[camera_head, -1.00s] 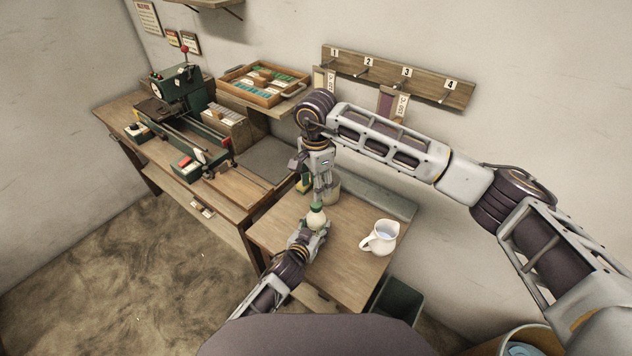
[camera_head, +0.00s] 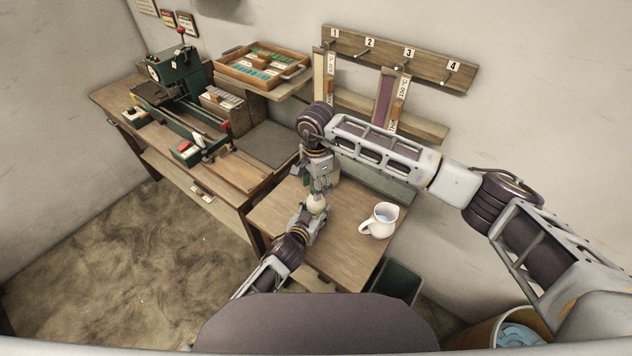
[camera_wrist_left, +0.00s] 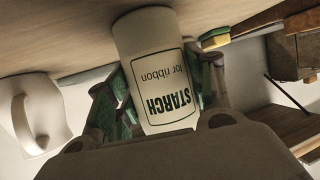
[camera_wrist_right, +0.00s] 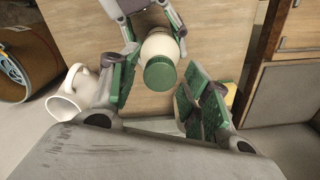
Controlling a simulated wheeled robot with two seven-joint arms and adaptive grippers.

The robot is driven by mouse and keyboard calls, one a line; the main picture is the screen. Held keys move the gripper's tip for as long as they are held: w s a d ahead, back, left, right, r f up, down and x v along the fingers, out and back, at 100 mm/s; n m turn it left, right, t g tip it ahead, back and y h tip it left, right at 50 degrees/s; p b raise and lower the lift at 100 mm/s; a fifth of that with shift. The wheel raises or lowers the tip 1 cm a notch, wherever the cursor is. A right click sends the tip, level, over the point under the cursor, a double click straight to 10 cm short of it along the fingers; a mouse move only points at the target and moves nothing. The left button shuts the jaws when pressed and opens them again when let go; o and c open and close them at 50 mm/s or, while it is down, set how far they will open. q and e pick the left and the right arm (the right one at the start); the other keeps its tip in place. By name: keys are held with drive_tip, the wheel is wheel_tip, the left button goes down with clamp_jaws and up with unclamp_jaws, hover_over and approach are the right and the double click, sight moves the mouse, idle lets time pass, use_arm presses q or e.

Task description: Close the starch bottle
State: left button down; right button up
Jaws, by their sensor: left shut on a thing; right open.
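The white starch bottle (camera_head: 317,205) is held over the small table. Its printed label reads STARCH for ribbon in the left wrist view (camera_wrist_left: 165,85). My left gripper (camera_head: 309,222) is shut around the bottle's body. A green cap (camera_wrist_right: 160,74) sits at the bottle's top end in the right wrist view; how tight it is cannot be told. My right gripper (camera_head: 318,188) points down just above the bottle. Its fingers are open on either side of the cap, with gaps visible in the right wrist view. In the head view the right fingers hide the cap.
A white jug (camera_head: 381,219) stands on the small table (camera_head: 345,262), right of the bottle. A dark bin (camera_head: 396,284) is beside the table. The numbered hook board (camera_head: 395,58) is on the wall behind. A green winding machine (camera_head: 176,75) stands on the left bench.

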drive_tip(key=shift+c, duration=0.4)
clamp_jaws()
drive_tip(key=shift+m, duration=0.3)
drive_tip(key=m, duration=1.2)
drive_tip(key=shift+m, duration=0.3)
drive_tip(key=m, duration=0.4)
drive_tip(key=shift+o, duration=0.9)
unclamp_jaws()
